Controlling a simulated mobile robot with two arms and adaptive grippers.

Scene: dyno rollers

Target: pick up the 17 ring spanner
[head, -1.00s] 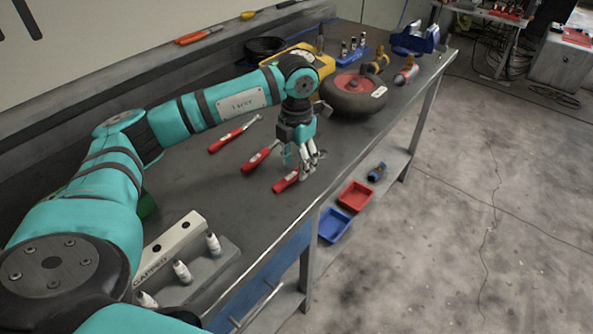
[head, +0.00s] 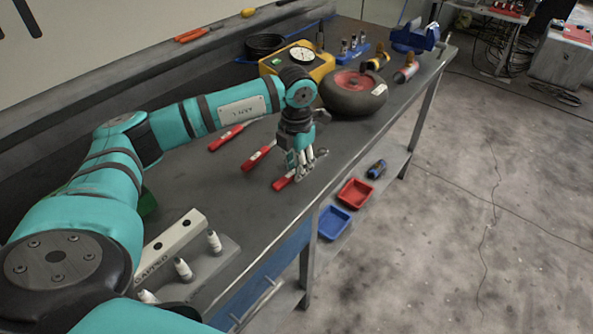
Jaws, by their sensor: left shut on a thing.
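Three red-handled tools lie on the dark bench top: one at the back left (head: 226,138), a middle one (head: 258,157) and one nearest the front edge (head: 284,180). I cannot read a size on any of them, so which is the 17 ring spanner cannot be told from markings. My left gripper (head: 308,168) points down near the bench's front edge and is shut on the front red-handled spanner. The handle sticks out to the left, at or very close to the bench top. My right gripper is not in view.
A wheel with a red hub (head: 352,92) lies behind the gripper, near a yellow dial gauge box (head: 318,70). A grey rack with white bottles (head: 190,262) stands at the front left. Red (head: 355,193) and blue (head: 334,222) trays sit on the lower shelf.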

